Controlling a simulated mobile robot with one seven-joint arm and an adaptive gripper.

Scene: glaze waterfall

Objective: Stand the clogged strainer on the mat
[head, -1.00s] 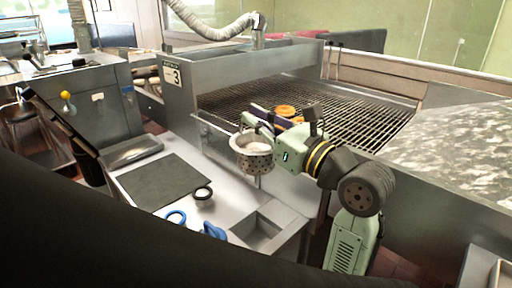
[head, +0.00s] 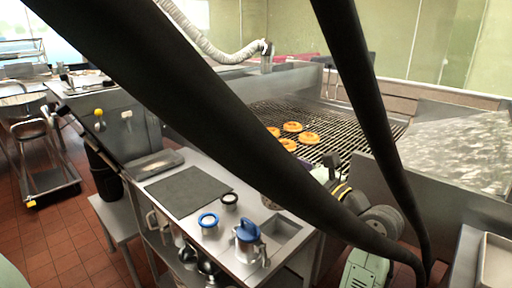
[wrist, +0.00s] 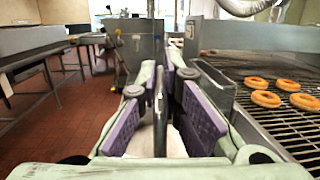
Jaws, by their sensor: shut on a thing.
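The dark grey mat (head: 188,191) lies flat and bare on the steel counter in the head view. My gripper (wrist: 160,112) shows its purple pads in the wrist view, shut on the strainer's thin upright handle (wrist: 160,98). In the head view my gripper (head: 318,174) is partly hidden behind a thick black bar. Only a small grey part of the strainer (head: 269,203) shows beside that bar, to the right of the mat, near the counter's sunken basin. The rest of the strainer is hidden, so its tilt and clogging cannot be told.
Several orange rings (head: 292,127) lie on the wire grate (head: 345,127).

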